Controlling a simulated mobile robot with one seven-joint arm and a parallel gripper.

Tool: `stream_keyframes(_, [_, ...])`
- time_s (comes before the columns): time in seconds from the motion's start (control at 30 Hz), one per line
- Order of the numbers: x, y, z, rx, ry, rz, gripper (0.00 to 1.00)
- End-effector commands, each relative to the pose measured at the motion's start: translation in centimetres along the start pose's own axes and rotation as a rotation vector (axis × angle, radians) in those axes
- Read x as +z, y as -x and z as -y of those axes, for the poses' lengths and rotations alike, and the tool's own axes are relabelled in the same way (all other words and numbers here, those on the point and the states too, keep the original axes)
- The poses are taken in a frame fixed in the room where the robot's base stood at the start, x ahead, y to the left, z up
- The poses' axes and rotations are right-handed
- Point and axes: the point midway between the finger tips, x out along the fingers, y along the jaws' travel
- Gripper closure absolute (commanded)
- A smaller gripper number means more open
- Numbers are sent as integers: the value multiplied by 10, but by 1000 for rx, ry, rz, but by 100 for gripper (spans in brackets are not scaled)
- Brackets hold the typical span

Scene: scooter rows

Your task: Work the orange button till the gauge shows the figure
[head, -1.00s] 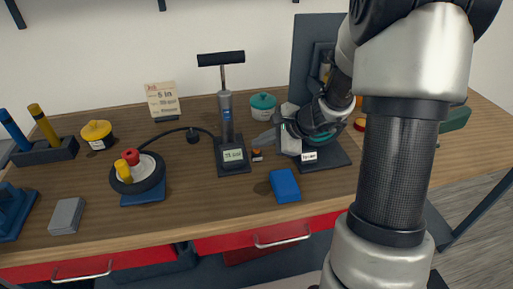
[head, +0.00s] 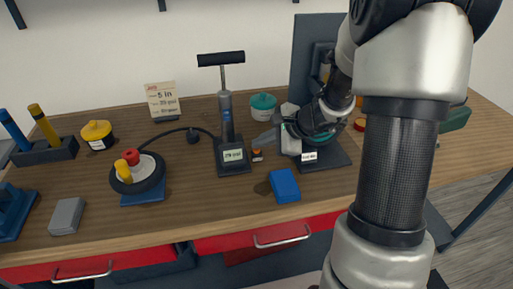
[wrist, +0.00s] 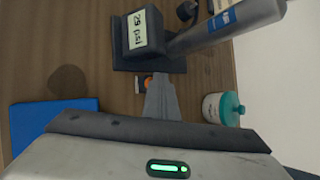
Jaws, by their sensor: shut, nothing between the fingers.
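The orange button (head: 257,154) is a small block on a dark base, right beside the pump's foot. It shows in the wrist view (wrist: 147,83), partly hidden by my fingertips. My gripper (head: 267,141) is shut and empty, with its tips at the button; I cannot tell whether they touch it. The shut fingers also show in the wrist view (wrist: 158,90). The gauge (head: 233,155) is a pale display on the foot of the upright pump (head: 227,118). In the wrist view the gauge (wrist: 137,30) appears turned and reads 29 psi.
A card (head: 162,100) shows "5 in" and smaller psi lines I cannot read surely. A hose runs from the pump to a small wheel (head: 150,178). A blue block (head: 284,186) lies in front and a teal-lidded pot (head: 263,106) behind. A dark stand (head: 325,158) is at right.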

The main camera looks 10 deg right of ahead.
Motion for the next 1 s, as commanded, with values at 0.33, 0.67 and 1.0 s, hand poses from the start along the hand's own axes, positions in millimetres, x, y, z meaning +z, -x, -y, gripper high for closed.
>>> stream_keyframes(0.33, [8, 11, 8, 0, 0, 0, 100])
stream_keyframes(0.67, [9, 12, 9, 0, 0, 0, 100])
stream_keyframes(1.0, [20, 27, 20, -1, 0, 0, 100])
